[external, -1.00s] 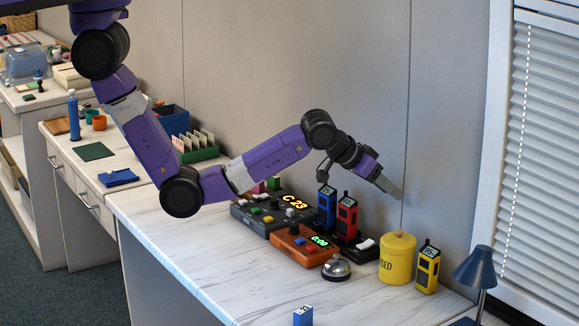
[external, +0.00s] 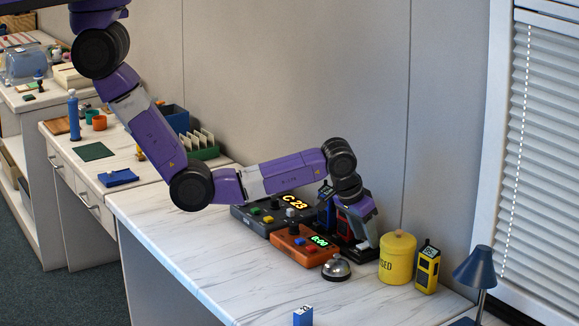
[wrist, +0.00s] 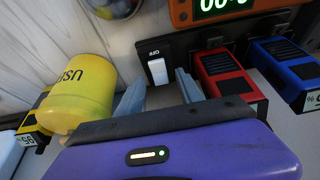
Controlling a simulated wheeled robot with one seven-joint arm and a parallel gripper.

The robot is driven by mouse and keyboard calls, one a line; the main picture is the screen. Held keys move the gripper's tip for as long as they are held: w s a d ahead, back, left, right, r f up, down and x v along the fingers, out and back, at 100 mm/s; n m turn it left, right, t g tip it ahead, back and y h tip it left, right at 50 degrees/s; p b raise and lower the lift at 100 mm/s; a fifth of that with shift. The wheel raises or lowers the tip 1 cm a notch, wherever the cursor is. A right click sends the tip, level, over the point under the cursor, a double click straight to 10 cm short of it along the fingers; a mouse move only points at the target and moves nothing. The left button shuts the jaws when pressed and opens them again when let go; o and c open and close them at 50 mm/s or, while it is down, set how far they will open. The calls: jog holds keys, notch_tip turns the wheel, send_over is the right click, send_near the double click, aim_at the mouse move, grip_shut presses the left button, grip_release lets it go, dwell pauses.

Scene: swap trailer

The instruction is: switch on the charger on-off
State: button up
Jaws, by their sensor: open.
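The charger is a black base (wrist: 178,44) with a white rocker switch (wrist: 157,71) at one end, seen in the wrist view. A red radio (wrist: 222,75) and a blue radio (wrist: 284,65) stand in the charger. My gripper (wrist: 160,90) is open and empty, its two fingers pointing at the switch end, one on each side of the switch in the picture. Contact cannot be told. In the external view my gripper (external: 368,238) is low over the charger and hides the switch and much of the red radio.
A yellow canister (external: 397,260) and a yellow radio (external: 427,268) stand close to the right. An orange clock box (external: 303,246), a silver bell (external: 336,268) and a dark console (external: 258,218) stand to the left and front. The counter's front left is clear.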

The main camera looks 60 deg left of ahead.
jog(key=shift+w+f, duration=0.1)
jog(key=shift+f, duration=0.15)
grip_shut()
